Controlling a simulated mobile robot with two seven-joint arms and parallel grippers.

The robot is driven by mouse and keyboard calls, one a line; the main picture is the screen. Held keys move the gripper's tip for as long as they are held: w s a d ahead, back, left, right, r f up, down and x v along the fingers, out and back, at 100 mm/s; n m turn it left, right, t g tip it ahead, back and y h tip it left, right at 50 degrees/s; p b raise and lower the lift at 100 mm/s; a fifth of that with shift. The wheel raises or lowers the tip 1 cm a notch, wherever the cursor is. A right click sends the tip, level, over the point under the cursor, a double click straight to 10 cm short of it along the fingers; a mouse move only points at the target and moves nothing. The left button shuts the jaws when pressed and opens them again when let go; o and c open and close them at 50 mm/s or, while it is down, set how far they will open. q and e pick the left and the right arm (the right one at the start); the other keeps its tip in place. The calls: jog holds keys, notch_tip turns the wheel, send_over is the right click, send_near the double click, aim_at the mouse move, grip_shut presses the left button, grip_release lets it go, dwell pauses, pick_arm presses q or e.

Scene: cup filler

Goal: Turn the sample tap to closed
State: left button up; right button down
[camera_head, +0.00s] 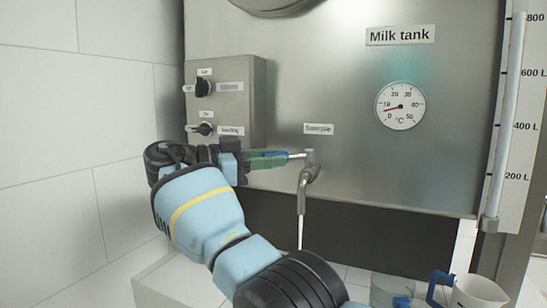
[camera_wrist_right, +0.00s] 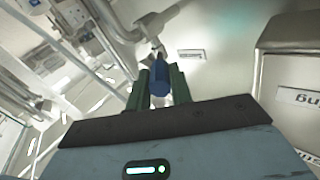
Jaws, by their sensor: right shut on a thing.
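The grey sample tap (camera_head: 309,172) sticks out of the front of the milk tank, below a small label. Its lever points left and has a blue grip, which shows in the right wrist view (camera_wrist_right: 159,80). My right gripper (camera_head: 272,159) is shut on this blue lever, with one green finger on each side of it. The fingers hide much of the grip in the head view. A thin white stream (camera_head: 300,233) hangs straight down from the tap's spout. My left gripper is in neither view.
A control box (camera_head: 232,108) with two black knobs stands out from the tank left of the tap. A thermometer dial (camera_head: 400,106) and a level tube (camera_head: 505,120) are to the right. A clear vessel (camera_head: 388,288) and a white jug (camera_head: 478,293) stand low at right.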

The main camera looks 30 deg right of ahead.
dwell(0.4)
jog(key=c, duration=1.3)
grip_release()
jog(key=shift+o, duration=0.2)
jog(key=shift+d, duration=0.1)
